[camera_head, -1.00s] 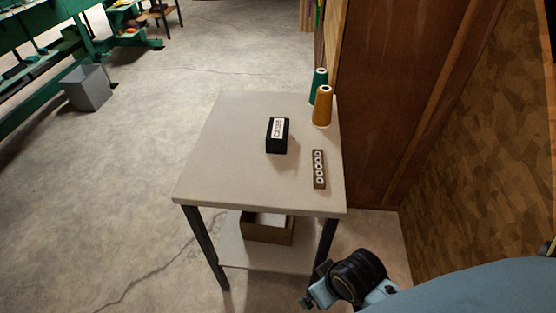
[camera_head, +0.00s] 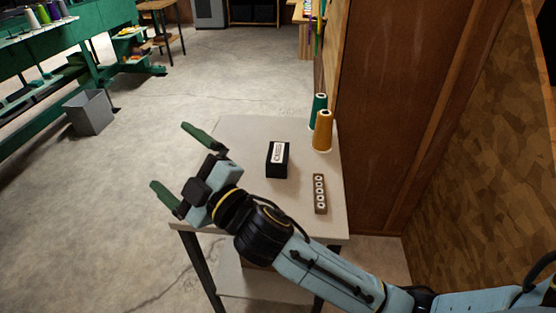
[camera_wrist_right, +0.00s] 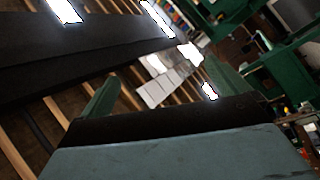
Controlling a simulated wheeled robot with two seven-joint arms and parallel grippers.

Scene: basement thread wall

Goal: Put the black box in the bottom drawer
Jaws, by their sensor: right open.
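The black box (camera_head: 277,160) with a white label on top stands on the pale table (camera_head: 240,128), right of the middle. My right gripper (camera_head: 176,160) is open and empty, left of the box and over the table's left edge, apart from the box. Its green fingers point left and away from the box. In the right wrist view the open fingers (camera_wrist_right: 160,92) show with nothing between them. No drawer shows clearly; the open-topped brown container under the table is now mostly hidden behind my right arm. My left gripper is not in view.
An orange thread cone (camera_head: 322,131) and a green cone (camera_head: 318,106) stand at the table's back right. A brown strip with several white rings (camera_head: 320,193) lies right of the box. A brown wooden wall (camera_head: 385,110) borders the right side. A grey bin (camera_head: 90,112) stands on open floor.

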